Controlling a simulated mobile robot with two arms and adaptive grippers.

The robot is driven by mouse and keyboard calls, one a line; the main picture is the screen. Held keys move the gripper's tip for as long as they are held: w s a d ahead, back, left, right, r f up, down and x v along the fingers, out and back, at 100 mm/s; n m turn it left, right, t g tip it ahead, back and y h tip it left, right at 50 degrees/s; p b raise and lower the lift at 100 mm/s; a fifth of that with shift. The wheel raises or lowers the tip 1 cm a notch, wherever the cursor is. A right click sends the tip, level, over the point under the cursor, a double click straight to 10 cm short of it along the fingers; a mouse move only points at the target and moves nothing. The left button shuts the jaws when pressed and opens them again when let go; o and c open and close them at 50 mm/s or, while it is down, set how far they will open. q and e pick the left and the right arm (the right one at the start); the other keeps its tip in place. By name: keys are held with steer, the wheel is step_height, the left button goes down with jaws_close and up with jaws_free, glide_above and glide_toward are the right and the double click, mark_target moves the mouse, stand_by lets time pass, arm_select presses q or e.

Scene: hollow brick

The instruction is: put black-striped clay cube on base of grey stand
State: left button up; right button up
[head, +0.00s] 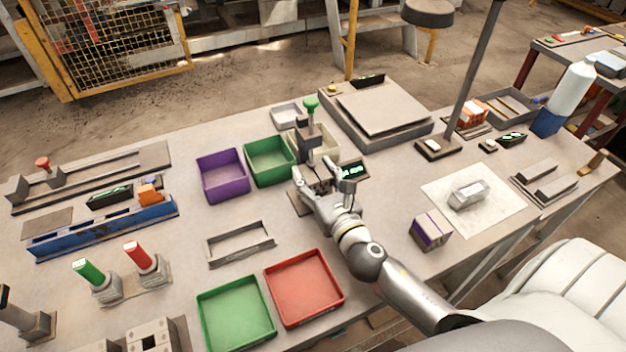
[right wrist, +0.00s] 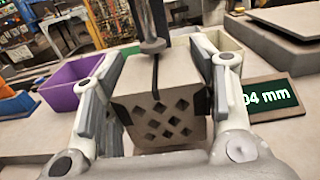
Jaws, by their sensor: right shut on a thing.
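The black-striped clay cube (right wrist: 162,100) is between the two fingers of my right gripper (right wrist: 158,105). It is greyish, with a dark stripe across its top and dark diamond-shaped holes in the face toward me. In the head view my right gripper (head: 318,184) is at the grey stand (head: 308,140), which has a green knob on top. The stand's rod with a round foot (right wrist: 152,45) shows just behind and above the cube. The stand's base is mostly hidden by the gripper and cube, so I cannot tell whether the cube touches it. My left gripper is not in view.
A display (right wrist: 270,98) stands close to the right finger. A purple bin (head: 222,174) and a green bin (head: 269,160) lie left of the stand. A purple-striped cube (head: 431,230) sits right of my arm. Green (head: 236,310) and red (head: 304,288) trays lie in front.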

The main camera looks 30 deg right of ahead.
steer(key=shift+w, duration=0.3)
steer(key=shift+f+b, duration=0.8)
steer(key=shift+f, duration=0.95)
steer(key=shift+f, duration=0.2)
steer(key=o, duration=1.2)
